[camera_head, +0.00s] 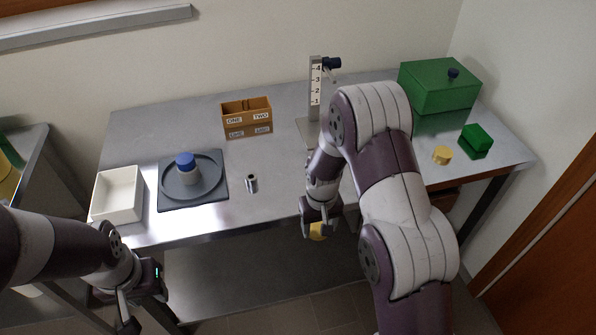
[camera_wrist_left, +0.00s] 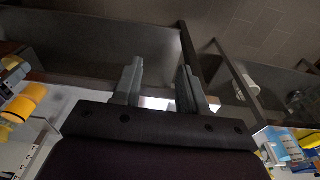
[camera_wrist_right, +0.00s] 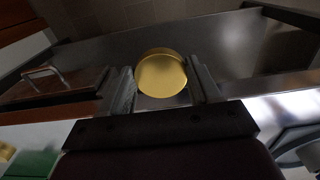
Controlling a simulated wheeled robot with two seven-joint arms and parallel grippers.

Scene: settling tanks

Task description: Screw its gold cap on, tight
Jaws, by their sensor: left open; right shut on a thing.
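A gold round cap (camera_wrist_right: 161,73) is between the fingers of my right gripper (camera_wrist_right: 163,88), which is shut on it. In the head view, my right gripper (camera_head: 318,222) holds the cap (camera_head: 318,232) at the table's front edge, apart from other things. A white jar (camera_head: 188,177) with a blue top (camera_head: 185,160) stands upright on a dark round dish on the left part of the table. A small metal cylinder (camera_head: 252,184) stands to its right. My left gripper (camera_head: 142,297) is open and empty, low in front of the table's left end.
A white open box (camera_head: 118,194) stands left of the dish (camera_head: 215,170). A brown divided box (camera_head: 246,118) and numbered post (camera_head: 315,88) stand at the back. A green box (camera_head: 440,86), green block (camera_head: 476,138) and yellow piece (camera_head: 442,155) are at right. The table's centre is mostly clear.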

